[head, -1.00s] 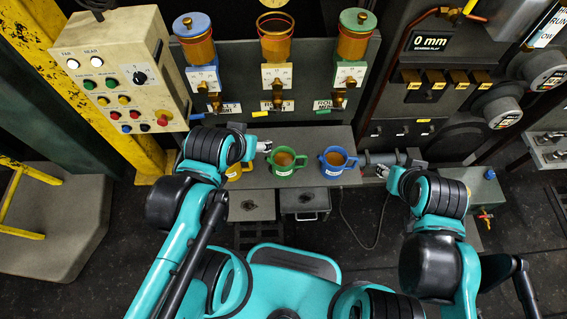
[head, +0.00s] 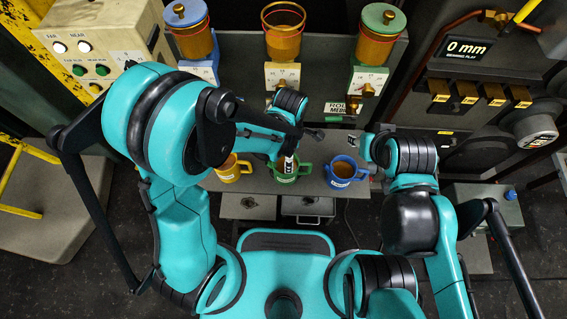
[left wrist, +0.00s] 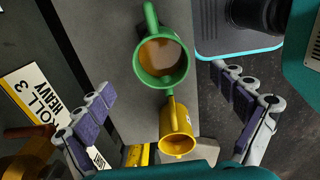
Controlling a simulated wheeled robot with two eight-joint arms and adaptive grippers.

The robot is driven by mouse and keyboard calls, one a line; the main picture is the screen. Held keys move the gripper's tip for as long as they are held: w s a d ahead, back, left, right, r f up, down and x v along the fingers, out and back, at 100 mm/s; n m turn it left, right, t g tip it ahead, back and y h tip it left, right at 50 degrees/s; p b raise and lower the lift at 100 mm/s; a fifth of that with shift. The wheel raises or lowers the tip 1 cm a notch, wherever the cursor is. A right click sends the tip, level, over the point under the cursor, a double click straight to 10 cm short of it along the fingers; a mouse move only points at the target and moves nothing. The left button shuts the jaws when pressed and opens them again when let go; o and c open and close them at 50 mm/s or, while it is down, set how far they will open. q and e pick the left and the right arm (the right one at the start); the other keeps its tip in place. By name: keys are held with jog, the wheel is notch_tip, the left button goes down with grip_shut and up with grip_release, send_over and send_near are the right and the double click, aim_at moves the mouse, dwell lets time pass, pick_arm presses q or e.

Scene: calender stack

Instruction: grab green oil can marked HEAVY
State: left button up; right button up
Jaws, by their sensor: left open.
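The green oil can (head: 288,178) holds brown liquid and stands on the grey bench between the yellow can (head: 230,170) and the blue can (head: 341,174). My left gripper (head: 288,160) is over the green can and partly covers it. In the left wrist view the green can (left wrist: 163,83) lies between the spread, empty fingers of my left gripper (left wrist: 162,79). The yellow can (left wrist: 174,125) is just below it there. No HEAVY mark is readable on the green can. My right gripper (head: 366,148) is by the blue can; its jaws are too small to read.
The grey bench (head: 262,183) is narrow. A plate reading ROLL 3 HEAVY (left wrist: 35,95) shows in the left wrist view. A control box (head: 100,45) is at the left and machinery at the right.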

pick_arm(q)
notch_tip(320, 180, down, 8)
jog(key=b, duration=0.4)
jog(key=shift+f, duration=0.1)
jog(key=c, duration=1.9)
jog(key=shift+c, duration=0.2)
jog(key=shift+r+p, duration=2.05)
jog(key=shift+r, duration=1.65)
jog(key=s, duration=1.9)
jog(key=shift+s+f, duration=0.2)
jog(key=shift+s, duration=0.15)
